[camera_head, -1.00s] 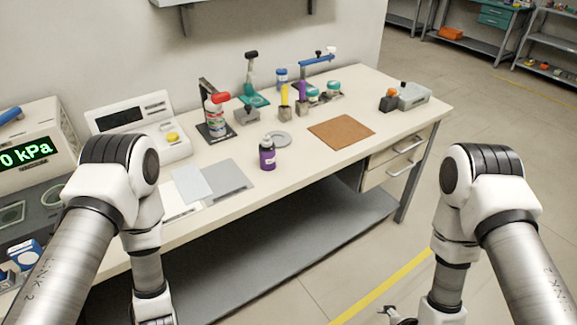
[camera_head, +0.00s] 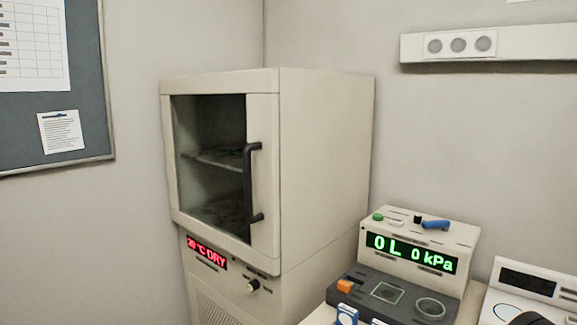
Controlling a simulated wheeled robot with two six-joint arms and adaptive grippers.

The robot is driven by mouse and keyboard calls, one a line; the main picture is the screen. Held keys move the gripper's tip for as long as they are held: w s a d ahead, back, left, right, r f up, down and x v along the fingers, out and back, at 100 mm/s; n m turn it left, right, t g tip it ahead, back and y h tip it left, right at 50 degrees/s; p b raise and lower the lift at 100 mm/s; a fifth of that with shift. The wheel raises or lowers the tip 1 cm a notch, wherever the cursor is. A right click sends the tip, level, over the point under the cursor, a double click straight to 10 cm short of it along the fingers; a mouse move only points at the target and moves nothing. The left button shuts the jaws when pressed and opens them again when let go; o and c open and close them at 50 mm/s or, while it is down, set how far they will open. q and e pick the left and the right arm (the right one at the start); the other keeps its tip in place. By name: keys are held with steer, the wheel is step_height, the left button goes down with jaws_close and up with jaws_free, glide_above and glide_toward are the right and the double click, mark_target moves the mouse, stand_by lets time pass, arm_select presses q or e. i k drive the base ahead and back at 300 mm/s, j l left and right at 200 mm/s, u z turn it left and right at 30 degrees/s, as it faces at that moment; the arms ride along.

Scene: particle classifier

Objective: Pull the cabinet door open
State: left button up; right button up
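The cabinet (camera_head: 322,165) is a beige box standing in the corner of the room, on a base with a red display. Its door (camera_head: 263,180) is shut and has a dark window, through which a shelf shows. A black vertical bar handle (camera_head: 248,183) is on the right side of the door. Neither of my grippers is in view.
A pressure device (camera_head: 420,245) with a green display stands on the bench to the right of the cabinet. A white instrument (camera_head: 530,285) is at the lower right edge. A pinboard (camera_head: 92,95) hangs on the left wall, and a socket strip (camera_head: 540,45) on the right wall.

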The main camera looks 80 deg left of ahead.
mark_target(261, 153)
steer(key=u, duration=2.95)
